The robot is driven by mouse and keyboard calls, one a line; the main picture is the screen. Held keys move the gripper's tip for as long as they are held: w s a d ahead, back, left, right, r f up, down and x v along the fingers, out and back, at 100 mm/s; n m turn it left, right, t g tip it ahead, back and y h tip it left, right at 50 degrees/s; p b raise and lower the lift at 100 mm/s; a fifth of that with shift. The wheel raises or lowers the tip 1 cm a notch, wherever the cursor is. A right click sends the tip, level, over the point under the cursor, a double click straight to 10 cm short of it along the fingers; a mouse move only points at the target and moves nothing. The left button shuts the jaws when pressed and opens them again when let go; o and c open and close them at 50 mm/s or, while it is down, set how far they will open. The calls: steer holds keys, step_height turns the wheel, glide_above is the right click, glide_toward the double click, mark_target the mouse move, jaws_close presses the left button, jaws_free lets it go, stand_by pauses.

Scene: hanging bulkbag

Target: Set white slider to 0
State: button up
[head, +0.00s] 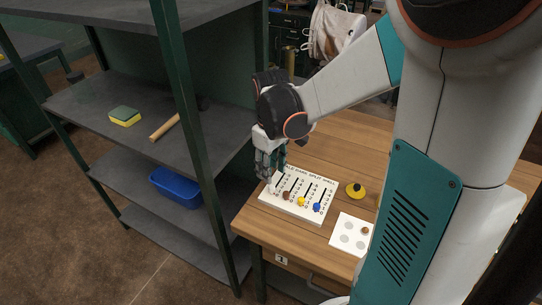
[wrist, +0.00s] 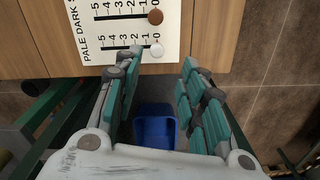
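The white slider board (head: 314,184) lies on the wooden table, with several slots numbered 0 to 5. In the wrist view the white slider knob (wrist: 157,50) is at the 0 end of its slot, beside the 0 mark. The brown knob (wrist: 155,17) is in the neighbouring slot, also at its 0 end. My gripper (head: 271,178) is at the board's left edge in the head view. In the wrist view my gripper's fingers (wrist: 161,57) are apart, with the white knob in the gap near the left fingertip; I cannot tell whether they touch.
Yellow (head: 301,201) and blue (head: 317,207) knobs sit on the same board. A yellow round object (head: 355,190) and a white card (head: 350,239) lie to its right. A shelf with a sponge (head: 125,116) and blue bin (head: 174,186) stands left.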

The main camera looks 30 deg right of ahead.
step_height(320, 180, up, 5)
steer(key=shift+f, duration=0.2)
stand_by(0.5)
steer(key=s+a+r+m+t, duration=0.3)
steer(key=s+a+r+t, duration=0.4)
steer(key=s, duration=0.4)
steer(key=shift+s+a+m, duration=0.35)
steer(key=shift+a+m, duration=0.05)
steer(key=shift+a, duration=0.2)
stand_by(1.9)
